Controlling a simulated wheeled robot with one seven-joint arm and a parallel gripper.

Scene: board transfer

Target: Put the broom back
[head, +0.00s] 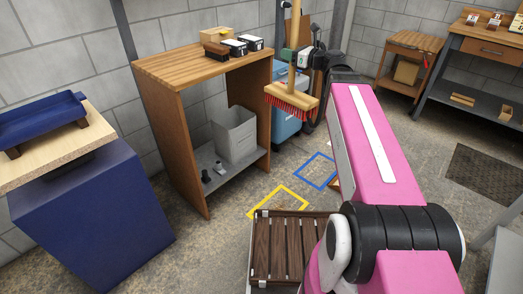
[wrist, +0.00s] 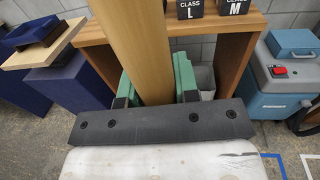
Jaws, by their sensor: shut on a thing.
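The broom (head: 291,98) has a wooden handle, a wooden head and red and dark bristles. It hangs nearly upright, head down, in the head view, in front of the blue machine and beside the right side of the wooden shelf unit. My gripper (head: 290,54) is shut on the handle a little above the broom head. In the wrist view the handle (wrist: 140,40) stands between the green fingers of my gripper (wrist: 153,82). The handle's top is out of frame. The broom head is not visible in the wrist view.
The wooden shelf unit (head: 166,67) carries boxes on top and a grey bin (head: 234,135) below. The blue machine (head: 284,128) stands behind the broom. Yellow (head: 279,193) and blue (head: 317,170) taped outlines mark the floor.

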